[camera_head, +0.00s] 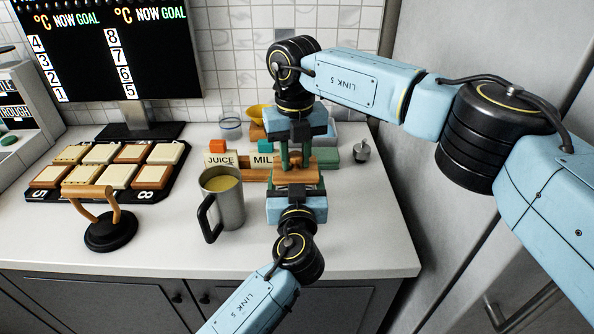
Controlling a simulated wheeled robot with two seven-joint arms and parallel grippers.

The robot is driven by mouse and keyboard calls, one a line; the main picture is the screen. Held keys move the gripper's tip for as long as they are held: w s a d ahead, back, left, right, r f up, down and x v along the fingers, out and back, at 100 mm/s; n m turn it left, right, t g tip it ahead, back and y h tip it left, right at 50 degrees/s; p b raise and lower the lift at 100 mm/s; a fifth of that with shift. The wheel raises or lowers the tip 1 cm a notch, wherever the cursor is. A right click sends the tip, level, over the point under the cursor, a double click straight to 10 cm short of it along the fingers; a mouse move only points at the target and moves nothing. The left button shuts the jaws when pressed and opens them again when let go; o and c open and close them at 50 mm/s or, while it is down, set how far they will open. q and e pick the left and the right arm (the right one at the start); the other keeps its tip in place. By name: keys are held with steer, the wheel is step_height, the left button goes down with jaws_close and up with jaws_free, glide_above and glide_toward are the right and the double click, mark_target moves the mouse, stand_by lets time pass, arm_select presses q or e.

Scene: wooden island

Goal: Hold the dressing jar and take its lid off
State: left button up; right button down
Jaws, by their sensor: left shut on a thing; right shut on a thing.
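The dressing jar (297,174) seems to be the small orange-brown piece between my two grippers, above the back right of the white counter. Most of it is hidden, and its lid cannot be told apart clearly. My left gripper (297,187) comes up from the near side and is shut on the jar's lower part. My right gripper (296,160) comes in from the far side, with its dark green fingers shut on the upper part, seemingly the lid. The two grippers face each other, close together. Whether lid and jar touch cannot be told.
A steel mug (229,204) with yellow liquid stands left of the grippers. Behind are JUICE (221,160) and MILK (263,160) signs, a glass (231,129) and a small metal pot (361,151). The front right counter is clear.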

arm_select(q)
steer(key=shift+r, duration=0.15)
arm_select(e)
steer(key=shift+w+r, duration=0.1)
steer(key=shift+r, duration=3.85)
steer(key=shift+r, duration=0.1)
steer(key=shift+r, duration=2.9)
arm_select(q)
steer(key=o, duration=1.3)
steer(key=shift+c, duration=0.2)
